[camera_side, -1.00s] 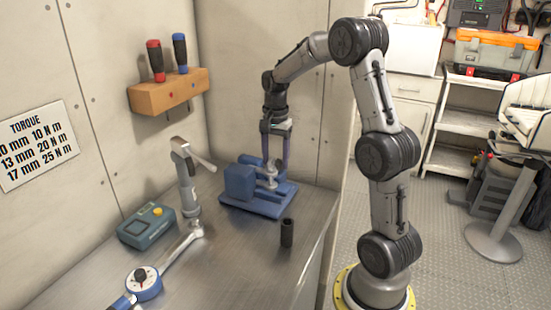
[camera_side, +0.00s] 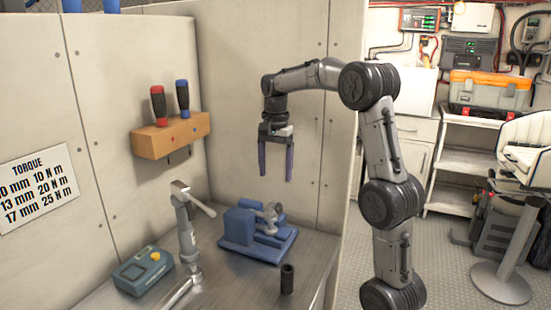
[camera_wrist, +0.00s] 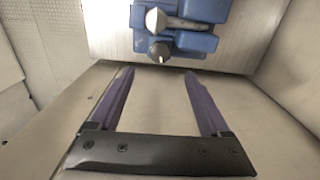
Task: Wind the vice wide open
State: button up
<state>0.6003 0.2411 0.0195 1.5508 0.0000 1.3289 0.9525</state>
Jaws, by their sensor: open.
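A blue vice (camera_side: 240,225) stands on the metal bench against the back wall, with its silver screw and handle (camera_side: 270,212) at its right side. In the wrist view the vice (camera_wrist: 205,12) is at the top of the picture, with its grey handle (camera_wrist: 178,22) ending in round knobs. I cannot tell how far apart its jaws are. My gripper (camera_side: 276,178) points down above the vice, apart from it. Its two purple fingers are spread wide with nothing between them, and they also show in the wrist view (camera_wrist: 160,85).
A dark socket (camera_side: 287,279) stands on the bench in front of the vice. A grey lever tool (camera_side: 187,230) and a teal box (camera_side: 142,270) are to the left. A wooden rack (camera_side: 170,136) with red and blue screwdrivers hangs on the wall.

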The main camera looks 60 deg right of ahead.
jog(key=shift+r, duration=1.8)
notch_tip(320, 180, down, 14)
jog(key=n, duration=1.2)
jog(key=shift+r, duration=0.25)
grip_shut()
